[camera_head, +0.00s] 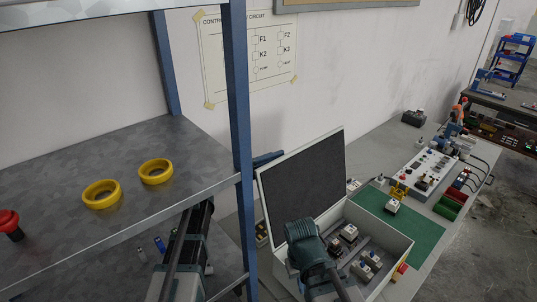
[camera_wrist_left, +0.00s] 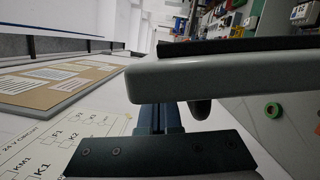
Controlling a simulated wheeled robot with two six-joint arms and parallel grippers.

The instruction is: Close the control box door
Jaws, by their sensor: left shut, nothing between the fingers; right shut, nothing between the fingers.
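The control box (camera_head: 385,238) is a light grey box on the bench, open, with small components inside. Its door (camera_head: 305,180) stands raised on the box's left, its dark inner face toward the box. My left gripper (camera_head: 268,158) is shut and empty, at the outer side of the door near its upper left corner, partly hidden behind shelf post and door. In the left wrist view the blue fingers (camera_wrist_left: 158,118) lie right by the door's grey edge (camera_wrist_left: 200,75); contact is unclear. My right gripper (camera_head: 305,240) is low in front of the box, its fingertips hard to make out.
A blue-posted shelf (camera_head: 240,110) with two yellow rings (camera_head: 101,194) stands at the left, close to my left arm. Right of the box lie a green mat (camera_head: 425,235) and a control panel (camera_head: 425,172). The wall with a circuit poster (camera_head: 270,60) is behind.

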